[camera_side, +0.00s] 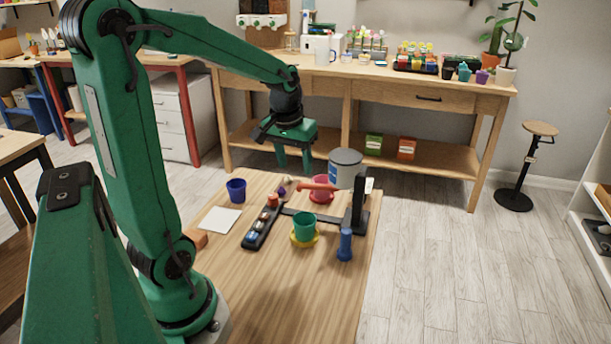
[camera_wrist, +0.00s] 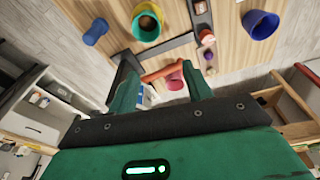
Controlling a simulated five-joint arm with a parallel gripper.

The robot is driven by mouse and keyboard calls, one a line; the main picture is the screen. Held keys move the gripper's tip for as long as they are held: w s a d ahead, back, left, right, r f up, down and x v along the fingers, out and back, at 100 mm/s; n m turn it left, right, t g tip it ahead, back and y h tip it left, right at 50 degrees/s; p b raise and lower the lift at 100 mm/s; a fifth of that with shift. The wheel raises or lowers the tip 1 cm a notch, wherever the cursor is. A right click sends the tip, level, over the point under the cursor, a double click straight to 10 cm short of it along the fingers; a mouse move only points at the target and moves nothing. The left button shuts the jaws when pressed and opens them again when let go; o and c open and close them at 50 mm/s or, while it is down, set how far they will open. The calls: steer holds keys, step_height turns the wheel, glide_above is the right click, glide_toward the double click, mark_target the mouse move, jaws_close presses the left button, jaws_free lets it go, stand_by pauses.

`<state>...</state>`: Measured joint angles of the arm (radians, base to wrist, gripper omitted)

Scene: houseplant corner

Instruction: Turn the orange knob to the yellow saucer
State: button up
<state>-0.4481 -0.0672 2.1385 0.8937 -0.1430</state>
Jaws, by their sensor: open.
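The bar also shows in the wrist view (camera_wrist: 160,72), between and beyond my fingers. The yellow saucer (camera_side: 292,240) sits nearer the side camera with a green pot (camera_side: 304,227) on it; it also shows in the wrist view (camera_wrist: 136,14). My gripper (camera_side: 294,165) is open and empty, above the far part of the table. Its fingers (camera_wrist: 161,92) appear apart from the bar, with no visible contact.
A black strip of small coloured pieces (camera_side: 254,235) lies left of the saucer. A blue cup (camera_side: 236,190), a white sheet (camera_side: 219,221), a blue cylinder (camera_side: 345,245) and a grey can (camera_side: 345,170) are around it. The table's near part is clear.

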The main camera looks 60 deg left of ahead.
mark_target(274, 195)
steer(key=a+f+n, duration=0.1)
steer(key=a+f, duration=0.2)
steer(key=a, duration=0.1)
steer(key=a+f+n+g, duration=0.1)
steer(key=a+f, duration=0.2)
steer(key=a, duration=0.1)
steer(key=a+f+n+g+h, duration=0.1)
steer(key=a+f+n, duration=0.1)
steer(key=a+f, duration=0.1)
steer(key=shift+s+a, duration=0.15)
steer(key=shift+a, duration=0.45)
steer(key=shift+f, duration=0.2)
steer(key=shift+s+a+f, duration=0.1)
steer(key=shift+s+f, duration=0.05)
steer(key=shift+f, duration=3.6)
steer(key=c, duration=1)
